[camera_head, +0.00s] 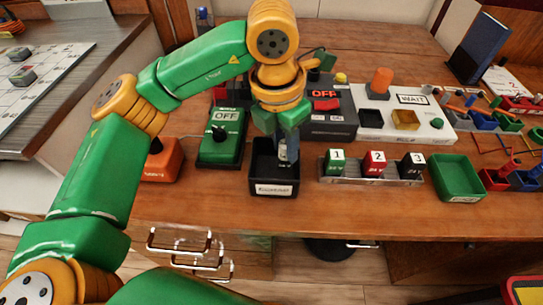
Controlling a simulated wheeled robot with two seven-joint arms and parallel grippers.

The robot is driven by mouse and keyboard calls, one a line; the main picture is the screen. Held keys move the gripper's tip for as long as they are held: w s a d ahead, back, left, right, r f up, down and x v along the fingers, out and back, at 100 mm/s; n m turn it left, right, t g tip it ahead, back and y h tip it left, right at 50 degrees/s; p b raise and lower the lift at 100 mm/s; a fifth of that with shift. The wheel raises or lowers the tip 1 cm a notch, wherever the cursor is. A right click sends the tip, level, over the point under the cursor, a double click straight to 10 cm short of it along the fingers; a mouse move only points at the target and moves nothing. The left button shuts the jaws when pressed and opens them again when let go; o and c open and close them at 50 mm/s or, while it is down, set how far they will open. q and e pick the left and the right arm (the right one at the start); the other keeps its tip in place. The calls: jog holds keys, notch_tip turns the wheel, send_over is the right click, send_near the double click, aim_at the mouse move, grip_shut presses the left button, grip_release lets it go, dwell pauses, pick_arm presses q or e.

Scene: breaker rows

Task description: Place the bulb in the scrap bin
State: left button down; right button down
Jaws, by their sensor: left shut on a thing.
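My left gripper (284,160) points straight down inside the opening of a black bin (273,189) with a white label at its front. The label is too small to read surely. The gripper is shut on a small pale grey piece, which looks like the bulb (283,151); the fingers hide much of it. I cannot tell whether it touches the bin floor. My right gripper is not in view.
A green OFF switch box (222,138) stands left of the bin, an orange box (162,160) further left. Right are a rail of numbered breakers (372,168) and an empty-looking green tray (457,178). A dark OFF box (327,108) and a white WAIT panel (405,118) stand behind.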

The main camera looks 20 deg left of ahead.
pick_arm(q)
jog(key=shift+w+a+f, duration=0.2)
jog(key=shift+a+f, duration=0.2)
jog(key=shift+f, duration=0.1)
jog(key=shift+w+a+f, duration=0.15)
jog(key=shift+a+f, duration=0.2)
jog(key=shift+f, duration=0.15)
jog(key=f, duration=0.4)
jog(key=shift+w+a, duration=0.15)
jog(key=shift+a, duration=0.25)
jog(key=shift+f, duration=0.25)
jog(key=c, duration=0.6)
grip_release()
jog(key=shift+r, duration=0.1)
jog(key=shift+c, duration=0.2)
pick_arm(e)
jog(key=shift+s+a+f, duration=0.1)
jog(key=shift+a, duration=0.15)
pick_arm(q)
jog(key=shift+r, duration=0.5)
notch_tip(320, 180, up, 11)
jog(key=s+p, duration=0.1)
jog(key=shift+s+a, duration=0.3)
jog(key=shift+a, duration=0.1)
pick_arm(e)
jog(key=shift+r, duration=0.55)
pick_arm(q)
jog(key=shift+r, duration=0.1)
